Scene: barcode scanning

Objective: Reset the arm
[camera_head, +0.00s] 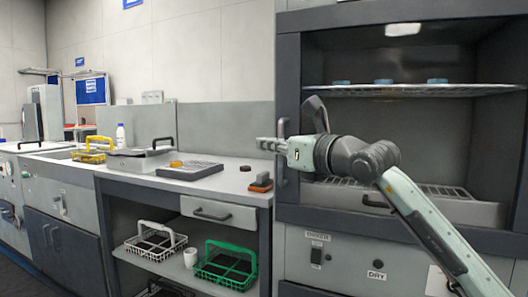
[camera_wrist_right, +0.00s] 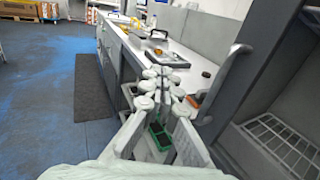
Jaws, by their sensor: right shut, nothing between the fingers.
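My right gripper (camera_head: 270,145) is shut and empty. In the head view its arm comes in from the lower right, and the gripper points left in front of the edge of the open dryer cabinet (camera_head: 289,180). In the right wrist view its fingers (camera_wrist_right: 160,85) are together, with the counter beyond them. It appears to hang in the air, apart from the counter top. My left gripper is not in view.
The open cabinet has a wire shelf (camera_head: 420,90) with several blue-topped items. The counter (camera_head: 215,184) carries an orange-and-dark block (camera_head: 260,183) and a grey tray (camera_head: 190,170). White (camera_head: 155,241) and green (camera_head: 226,265) baskets stand on the lower shelf. Blue floor (camera_wrist_right: 40,120) is open at left.

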